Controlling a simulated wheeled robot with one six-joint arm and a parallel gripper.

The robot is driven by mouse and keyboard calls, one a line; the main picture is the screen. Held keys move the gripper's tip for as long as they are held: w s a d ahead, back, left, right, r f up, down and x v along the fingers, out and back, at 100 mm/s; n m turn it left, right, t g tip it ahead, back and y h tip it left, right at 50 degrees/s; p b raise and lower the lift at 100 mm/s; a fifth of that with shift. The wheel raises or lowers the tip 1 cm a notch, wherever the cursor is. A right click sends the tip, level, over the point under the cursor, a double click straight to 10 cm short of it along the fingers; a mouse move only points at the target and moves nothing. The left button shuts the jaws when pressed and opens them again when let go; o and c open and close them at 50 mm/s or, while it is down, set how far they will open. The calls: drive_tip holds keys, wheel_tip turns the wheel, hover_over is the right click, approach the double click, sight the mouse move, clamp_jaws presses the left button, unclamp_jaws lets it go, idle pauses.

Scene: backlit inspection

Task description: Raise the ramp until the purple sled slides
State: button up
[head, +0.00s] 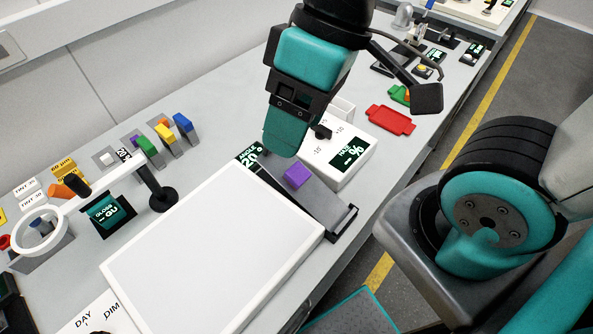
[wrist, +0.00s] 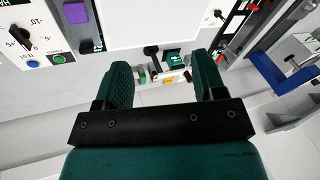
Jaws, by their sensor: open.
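The purple sled (head: 296,176) sits on the dark grey ramp (head: 325,204), near its upper half, beside the white light panel. The sled also shows at the top left of the wrist view (wrist: 76,12). A readout (head: 250,157) at the ramp's far end shows an angle of about 20°. My gripper (head: 284,146) hangs above the ramp's far end and hides part of it. In the wrist view my gripper (wrist: 163,75) has its two teal fingers wide apart with nothing between them. The sled and ramp lie left of the fingers there.
The white haze meter (head: 348,153) with a knob stands just right of the ramp. The large light panel (head: 215,250) fills the bench to the left. A black post (head: 161,190) with a white arm stands behind it. A red tray (head: 391,121) lies farther right.

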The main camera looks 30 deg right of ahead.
drive_tip(key=w+d+f+m+h+b, duration=0.2)
drive_tip(key=w+f, duration=0.1)
drive_tip(key=w, duration=0.6)
drive_tip(key=w+d+f+m+h+b, duration=0.1)
drive_tip(key=w+d+f+h+b, duration=0.15)
drive_tip(key=w, duration=0.65)
wheel_tip(320, 180, down, 18)
drive_tip(key=shift+w+r+p, duration=0.1)
drive_tip(key=shift+w+p, duration=0.05)
drive_tip(key=shift+p, duration=0.75)
